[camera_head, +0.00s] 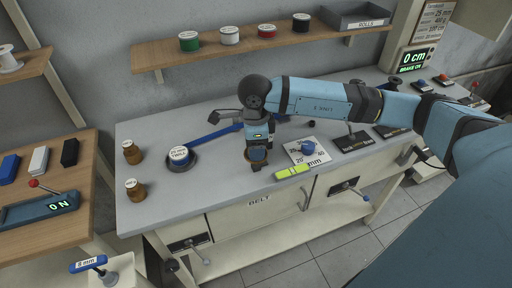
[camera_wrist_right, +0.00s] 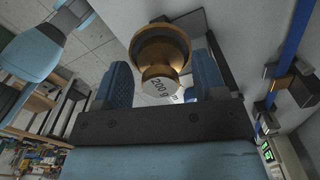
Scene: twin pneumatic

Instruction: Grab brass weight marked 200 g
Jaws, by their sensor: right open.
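The brass weight (camera_wrist_right: 160,48) fills the middle of the right wrist view, with "200 g" legible on its pale end face. It sits between the two blue fingers of my right gripper (camera_head: 257,153), which are spread, with a small gap visible on either side. In the head view the gripper points down at the bench near its front edge and mostly hides the weight, so only a brownish bit shows below the fingers. My left gripper is not in view.
Right of my gripper lie a white label card (camera_head: 307,151), a blue knob, a yellow-green marker (camera_head: 292,172) and dark plates (camera_head: 352,142). A blue strip runs behind.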

